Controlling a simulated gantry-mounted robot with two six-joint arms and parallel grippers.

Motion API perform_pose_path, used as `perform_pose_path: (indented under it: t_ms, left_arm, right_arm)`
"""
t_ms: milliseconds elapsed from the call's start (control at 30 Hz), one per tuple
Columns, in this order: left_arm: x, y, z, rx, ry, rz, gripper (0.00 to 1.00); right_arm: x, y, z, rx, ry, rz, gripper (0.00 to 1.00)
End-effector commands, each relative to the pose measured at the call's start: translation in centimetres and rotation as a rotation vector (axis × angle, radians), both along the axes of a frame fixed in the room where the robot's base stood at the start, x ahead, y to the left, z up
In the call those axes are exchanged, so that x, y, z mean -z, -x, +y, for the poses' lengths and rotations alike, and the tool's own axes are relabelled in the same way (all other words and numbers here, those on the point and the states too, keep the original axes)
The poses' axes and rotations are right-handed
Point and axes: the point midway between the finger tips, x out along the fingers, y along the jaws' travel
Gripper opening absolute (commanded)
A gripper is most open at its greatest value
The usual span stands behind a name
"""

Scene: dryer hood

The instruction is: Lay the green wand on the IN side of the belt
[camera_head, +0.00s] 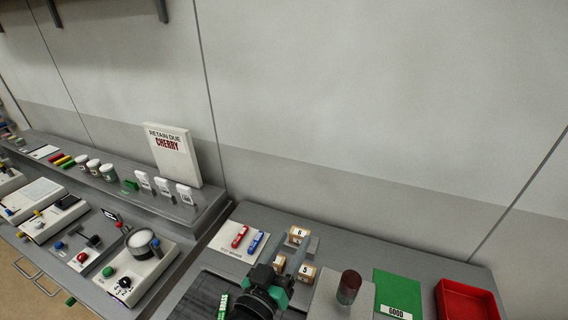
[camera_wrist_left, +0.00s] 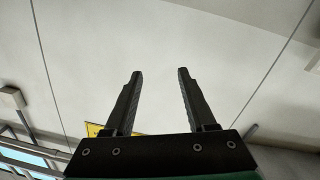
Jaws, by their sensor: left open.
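Short red, yellow and green sticks lie on the raised shelf at the far left; the green stick (camera_head: 69,165) is small in view. A brighter green piece with pale marks (camera_head: 223,305) shows at the bottom edge, left of my arm and partly cut off. I cannot tell which of them is the green wand. No belt side marked IN can be read. My left gripper (camera_head: 288,262) is over the right bench, among the numbered boxes, and its fingers point away toward the wall. In the left wrist view its fingers (camera_wrist_left: 157,75) are apart with nothing between them.
Numbered boxes (camera_head: 298,235) stand close by the left gripper. To its right are a dark red cylinder (camera_head: 348,287), a green GOOD mat (camera_head: 398,290) and a red tray (camera_head: 465,300). A RETAIN DUE CHERRY sign (camera_head: 172,153) stands on the shelf. The wall is clear.

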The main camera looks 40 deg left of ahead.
Motion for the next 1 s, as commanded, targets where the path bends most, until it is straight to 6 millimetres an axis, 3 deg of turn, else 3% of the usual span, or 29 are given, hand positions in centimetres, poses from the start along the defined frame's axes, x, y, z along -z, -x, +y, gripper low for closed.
perform_pose_path:
  t_ms: [33,133,200,300,333,400,500,767,867,1000]
  left_arm:
    - [-6.5,-0.9,-0.8,0.045,-0.029,-0.124,0.56]
    - [-18.1,-0.3,-2.7,0.128,-0.122,-0.351,0.56]
    - [-25.0,1.7,-3.8,0.165,-0.197,-0.500,0.56]
    - [-32.0,5.0,-5.0,0.193,-0.294,-0.668,0.56]
    - [-33.5,5.9,-5.3,0.196,-0.318,-0.706,0.56]
    - [-35.7,7.5,-5.7,0.202,-0.358,-0.768,0.56]
    - [-37.0,8.5,-6.0,0.203,-0.383,-0.804,0.56]
    - [-37.2,8.5,-6.0,0.204,-0.384,-0.803,0.56]
    - [-38.6,8.5,-6.0,0.203,-0.383,-0.802,0.56]
    - [-43.4,8.4,-6.0,0.203,-0.383,-0.802,0.56]
  right_arm:
    - [0.0,0.0,0.0,0.000,0.000,0.000,0.50]
    - [0.0,0.0,0.0,0.000,0.000,0.000,0.50]
    - [0.0,0.0,0.0,0.000,0.000,0.000,0.50]
    - [0.0,0.0,0.0,0.000,0.000,0.000,0.50]
    - [0.0,0.0,0.0,0.000,0.000,0.000,0.50]
    - [0.0,0.0,0.0,0.000,0.000,0.000,0.50]
    - [0.0,0.0,0.0,0.000,0.000,0.000,0.50]
    - [-0.2,0.0,0.0,0.000,0.000,0.000,0.50]
    - [-1.7,0.0,0.0,0.000,0.000,0.000,0.50]
    - [-6.5,0.0,0.0,0.000,0.000,0.000,0.50]
